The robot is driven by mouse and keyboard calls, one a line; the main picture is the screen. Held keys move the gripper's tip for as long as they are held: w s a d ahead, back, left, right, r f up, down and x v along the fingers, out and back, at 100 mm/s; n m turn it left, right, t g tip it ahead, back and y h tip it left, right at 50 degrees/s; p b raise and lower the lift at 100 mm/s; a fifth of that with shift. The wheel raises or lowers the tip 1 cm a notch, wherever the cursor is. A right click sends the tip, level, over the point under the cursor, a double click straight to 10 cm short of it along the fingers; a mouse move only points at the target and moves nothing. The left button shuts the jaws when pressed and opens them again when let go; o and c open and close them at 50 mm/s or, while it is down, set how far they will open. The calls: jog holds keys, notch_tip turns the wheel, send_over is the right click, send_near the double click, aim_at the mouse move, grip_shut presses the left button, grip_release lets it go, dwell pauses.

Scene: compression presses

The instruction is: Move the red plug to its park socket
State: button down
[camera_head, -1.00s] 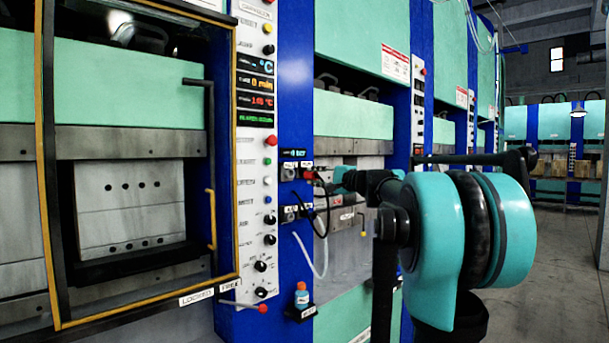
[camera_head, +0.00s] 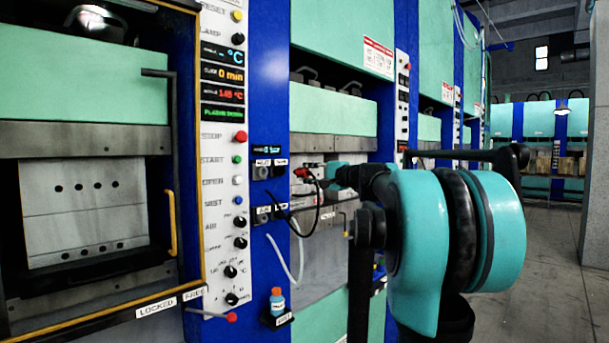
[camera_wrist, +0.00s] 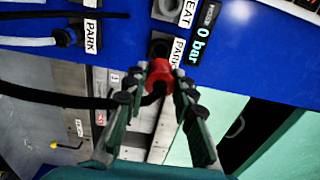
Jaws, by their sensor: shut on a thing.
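The red plug (camera_head: 303,172) is held in front of the blue panel, to the right of the upper sockets in the head view, with a visible gap. In the wrist view the red plug (camera_wrist: 159,76) sits between the fingertips of my gripper (camera_wrist: 160,84), which is shut on it. A black cable trails from the plug. Farther up is another socket (camera_wrist: 165,8) with a label ending in "EAT". My gripper (camera_head: 325,178) also shows in the head view.
A lower socket pair (camera_head: 272,212) has a cable and hose hanging. A bottle (camera_head: 277,301) stands on a small shelf below. The control panel (camera_head: 225,150) is at left.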

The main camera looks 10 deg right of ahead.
jog(key=shift+w, duration=0.15)
jog(key=shift+x, duration=2.8)
jog(key=shift+x, duration=1.4)
jog(key=c, duration=1.2)
grip_release()
jog(key=shift+a, duration=0.1)
send_near(295, 172)
jog(key=shift+w+a, duration=0.2)
jog(key=shift+w, duration=1)
